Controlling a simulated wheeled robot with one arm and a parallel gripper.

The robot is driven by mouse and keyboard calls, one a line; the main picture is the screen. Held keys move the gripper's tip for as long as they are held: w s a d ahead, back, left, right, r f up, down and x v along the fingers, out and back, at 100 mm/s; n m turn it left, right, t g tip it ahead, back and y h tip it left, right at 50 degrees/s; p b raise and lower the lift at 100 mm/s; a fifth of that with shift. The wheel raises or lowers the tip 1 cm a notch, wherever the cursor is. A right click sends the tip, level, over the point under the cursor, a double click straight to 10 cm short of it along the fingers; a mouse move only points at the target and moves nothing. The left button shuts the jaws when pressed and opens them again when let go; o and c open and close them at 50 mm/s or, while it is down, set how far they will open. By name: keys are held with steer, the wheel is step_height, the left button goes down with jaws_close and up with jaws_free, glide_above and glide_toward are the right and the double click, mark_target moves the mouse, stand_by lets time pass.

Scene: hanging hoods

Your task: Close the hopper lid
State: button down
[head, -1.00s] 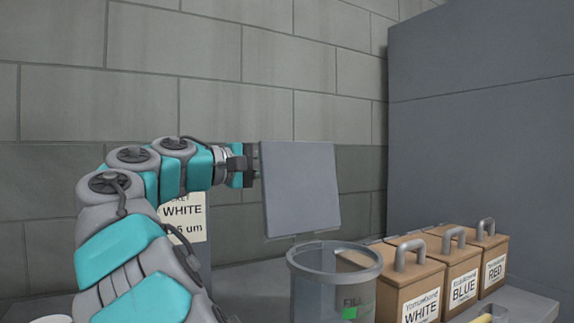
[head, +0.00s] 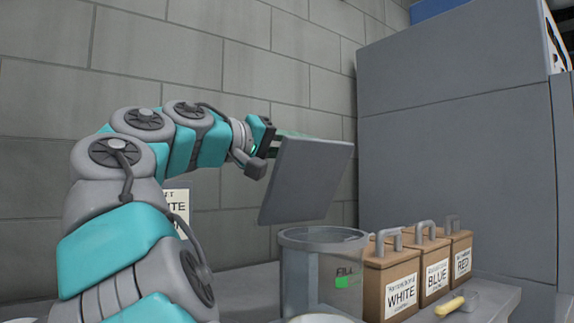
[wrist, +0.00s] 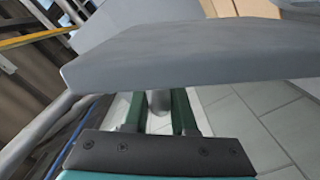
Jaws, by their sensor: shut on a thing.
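The hopper lid (head: 306,182) is a flat grey square plate, tilted above the hopper (head: 320,262), a clear cylinder with a grey rim and a green FILL mark. A gap shows between the lid's lower edge and the rim. My gripper (head: 285,134) is at the lid's upper edge, its fingers partly hidden behind the plate. In the wrist view the lid (wrist: 190,52) crosses in front of the green fingers (wrist: 157,98). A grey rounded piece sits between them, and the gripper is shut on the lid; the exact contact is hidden.
Brown boxes with grey handles, labelled WHITE (head: 392,285), BLUE (head: 432,266) and RED (head: 460,255), stand right of the hopper. A yellow-handled tool (head: 450,306) lies in front. A large grey cabinet (head: 455,150) rises behind them. A labelled sign (head: 178,207) is behind my arm.

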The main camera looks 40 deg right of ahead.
mark_target(320, 160)
steer(key=s+f+m+b, duration=0.2)
steer(key=s+m+b, duration=0.1)
steer(key=s+f+m+b, duration=0.1)
steer(key=s+b, duration=0.1)
steer(key=shift+m, duration=0.3)
steer(key=s+f+b, duration=0.5)
steer(key=f, duration=0.1)
steer(key=shift+d, duration=0.15)
steer(key=shift+s+f, duration=0.2)
steer(key=shift+f, duration=0.05)
steer(key=c, duration=0.8)
jaws_free()
steer(key=shift+o, duration=0.2)
steer(key=shift+r, duration=0.1)
steer(key=a, duration=0.7)
steer(key=shift+s+a, duration=0.15)
steer(key=shift+a, duration=0.25)
